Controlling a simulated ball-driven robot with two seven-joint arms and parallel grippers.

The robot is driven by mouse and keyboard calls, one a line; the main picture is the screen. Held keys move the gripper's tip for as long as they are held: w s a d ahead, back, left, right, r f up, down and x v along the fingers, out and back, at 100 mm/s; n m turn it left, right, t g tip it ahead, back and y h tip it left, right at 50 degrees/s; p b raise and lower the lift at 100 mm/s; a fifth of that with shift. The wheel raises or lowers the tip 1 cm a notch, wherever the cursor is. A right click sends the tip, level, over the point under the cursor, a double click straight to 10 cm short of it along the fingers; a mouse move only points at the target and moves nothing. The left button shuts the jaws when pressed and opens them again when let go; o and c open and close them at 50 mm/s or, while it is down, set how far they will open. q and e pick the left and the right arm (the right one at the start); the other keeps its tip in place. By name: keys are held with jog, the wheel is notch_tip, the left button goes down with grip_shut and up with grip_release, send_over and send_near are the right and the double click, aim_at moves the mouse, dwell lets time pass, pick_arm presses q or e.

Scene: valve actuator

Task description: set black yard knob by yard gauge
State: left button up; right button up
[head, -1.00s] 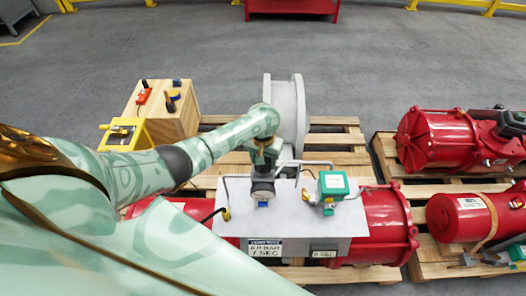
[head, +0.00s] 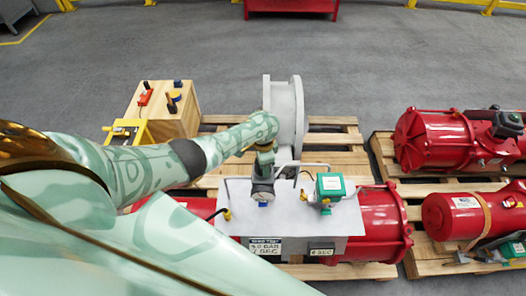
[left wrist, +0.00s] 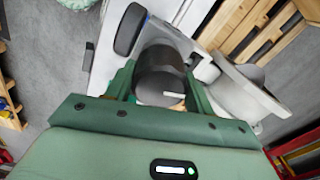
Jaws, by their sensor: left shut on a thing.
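A black round knob (left wrist: 160,73) with a pale mark sits between the two green fingers of my left gripper (left wrist: 160,88) in the left wrist view. The fingers are shut on it. In the head view my left gripper (head: 265,166) is over the back edge of the grey panel (head: 292,225), and the knob is hidden there. A dark gauge-like part (head: 263,190) with a pale and blue face is just in front of the gripper. It seems to be the black rounded part (left wrist: 130,29) beyond the knob in the wrist view. My right gripper is not in view.
A green-topped box (head: 330,185) and bent pipes stand on the panel, above a red actuator (head: 378,225) on a pallet. A grey flanged wheel (head: 285,112) rises close behind my gripper. A wooden crate (head: 150,113) is at left. Other red actuators are at right.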

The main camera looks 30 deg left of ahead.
pick_arm(q)
jog(key=m, duration=0.6)
jog(key=shift+m, duration=0.4)
dwell(0.3)
jog(key=o, duration=1)
jog(key=shift+r, duration=0.1)
notch_tip(320, 180, up, 6)
jog(key=p, duration=0.4)
jog(key=shift+w+r, duration=0.1)
jog(key=shift+r, duration=0.05)
notch_tip(320, 180, up, 10)
jog(key=p, duration=0.3)
